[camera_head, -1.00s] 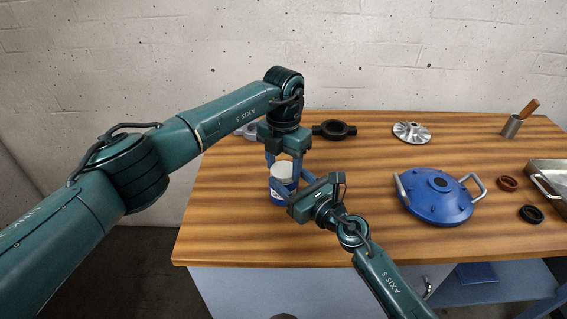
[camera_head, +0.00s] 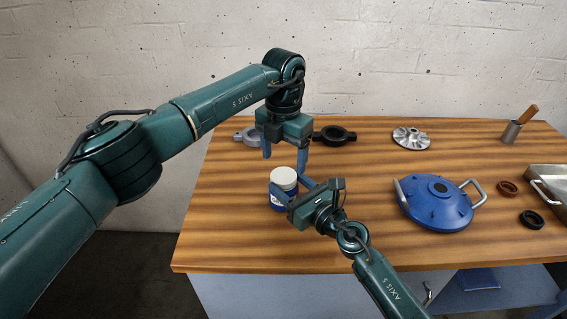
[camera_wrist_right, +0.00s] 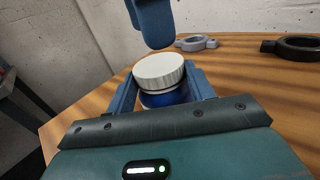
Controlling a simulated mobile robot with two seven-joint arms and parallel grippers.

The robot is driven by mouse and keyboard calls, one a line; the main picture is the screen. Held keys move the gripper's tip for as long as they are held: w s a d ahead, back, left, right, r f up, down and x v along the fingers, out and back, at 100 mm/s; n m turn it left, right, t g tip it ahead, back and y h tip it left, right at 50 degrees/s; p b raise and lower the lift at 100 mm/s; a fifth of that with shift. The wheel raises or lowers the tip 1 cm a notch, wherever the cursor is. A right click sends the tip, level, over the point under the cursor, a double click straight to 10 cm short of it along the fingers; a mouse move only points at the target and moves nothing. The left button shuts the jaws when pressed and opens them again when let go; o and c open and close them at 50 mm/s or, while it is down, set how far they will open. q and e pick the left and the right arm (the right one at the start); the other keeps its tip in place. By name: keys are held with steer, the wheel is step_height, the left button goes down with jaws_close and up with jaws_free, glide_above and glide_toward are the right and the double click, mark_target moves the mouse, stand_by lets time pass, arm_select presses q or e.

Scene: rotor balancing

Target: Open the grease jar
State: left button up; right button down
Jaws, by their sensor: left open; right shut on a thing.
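The grease jar (camera_head: 279,200) is blue with a white lid (camera_head: 283,177) and stands upright near the table's left front. My right gripper (camera_head: 290,187) is shut on the jar's blue body, below the lid. In the right wrist view the lid (camera_wrist_right: 159,71) sits on top of the jar (camera_wrist_right: 165,98), and looks slightly tilted; I cannot tell how loose it is. My left gripper (camera_head: 285,156) is open and empty, pointing down just above and behind the lid. One of its blue fingers (camera_wrist_right: 152,24) shows over the lid in the wrist view.
A grey ring part (camera_head: 247,136) and a black ring clamp (camera_head: 335,135) lie behind the jar. A blue housing with handles (camera_head: 438,203), a silver impeller (camera_head: 411,138), a cup with a wooden-handled tool (camera_head: 512,131), small rings (camera_head: 508,188) and a metal tray (camera_head: 550,178) are to the right.

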mark_target(284, 176)
arm_select(q)
step_height(284, 176, up, 3)
steer(key=m, duration=0.5)
steer(key=shift+r+m, duration=0.1)
steer(key=shift+m, duration=0.5)
step_height(284, 176, down, 8)
steer(key=shift+r, duration=0.1)
steer(key=c, duration=1)
steer(key=n, duration=0.5)
steer(key=shift+s+n, duration=0.1)
steer(key=shift+n, duration=0.2)
